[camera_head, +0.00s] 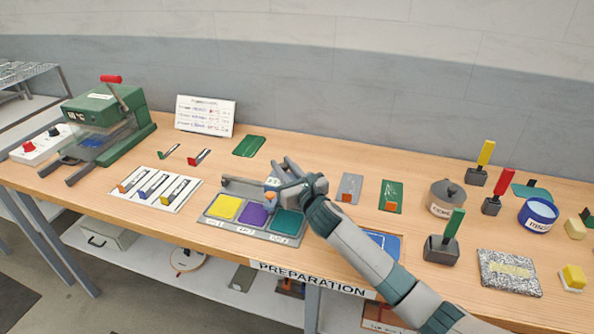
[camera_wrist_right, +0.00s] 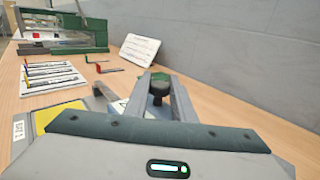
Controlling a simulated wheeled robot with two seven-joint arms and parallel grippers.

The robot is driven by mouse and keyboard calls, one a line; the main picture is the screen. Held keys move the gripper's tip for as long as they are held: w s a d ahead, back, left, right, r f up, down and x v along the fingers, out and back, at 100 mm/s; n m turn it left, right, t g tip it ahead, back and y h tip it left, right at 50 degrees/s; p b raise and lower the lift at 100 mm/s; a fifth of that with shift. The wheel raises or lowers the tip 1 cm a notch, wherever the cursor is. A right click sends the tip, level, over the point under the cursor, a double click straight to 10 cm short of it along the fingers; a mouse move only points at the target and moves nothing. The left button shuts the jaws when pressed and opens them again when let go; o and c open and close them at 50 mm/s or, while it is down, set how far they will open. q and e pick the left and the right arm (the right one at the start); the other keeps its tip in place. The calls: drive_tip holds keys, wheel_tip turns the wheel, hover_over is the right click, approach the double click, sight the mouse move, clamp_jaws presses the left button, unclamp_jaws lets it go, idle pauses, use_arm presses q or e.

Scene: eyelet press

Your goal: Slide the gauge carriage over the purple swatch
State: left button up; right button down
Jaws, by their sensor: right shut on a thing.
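The grey gauge board (camera_head: 207,219) lies on the bench with a yellow swatch (camera_head: 226,207), a purple swatch (camera_head: 254,215) and a teal swatch (camera_head: 288,222) from left to right. A rail (camera_head: 238,184) runs along its back. The gauge carriage (camera_head: 271,187), with a pale label and an orange tip, sits behind the swatches, near the gap between purple and teal. My right gripper (camera_head: 283,165) is over the carriage and hides part of it. In the right wrist view its fingers (camera_wrist_right: 164,86) are shut around a dark knob (camera_wrist_right: 157,81). My left gripper is out of view.
A white card with several small tools (camera_head: 182,206) lies left of the board. A green press (camera_head: 100,112) stands at the far left. Small plates (camera_head: 349,187), a grey pot (camera_head: 447,196) and stamps stand to the right.

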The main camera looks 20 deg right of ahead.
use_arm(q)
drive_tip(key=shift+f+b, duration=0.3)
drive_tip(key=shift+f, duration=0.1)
use_arm(e)
drive_tip(key=w+a, duration=0.1)
drive_tip(key=a, duration=0.1)
drive_tip(key=w+a, duration=0.1)
drive_tip(key=a, duration=0.1)
drive_tip(key=shift+w, duration=0.35)
drive_tip(key=c, duration=1.5)
unclamp_jaws()
drive_tip(key=shift+c, duration=0.2)
drive_tip(key=shift+s, duration=0.2)
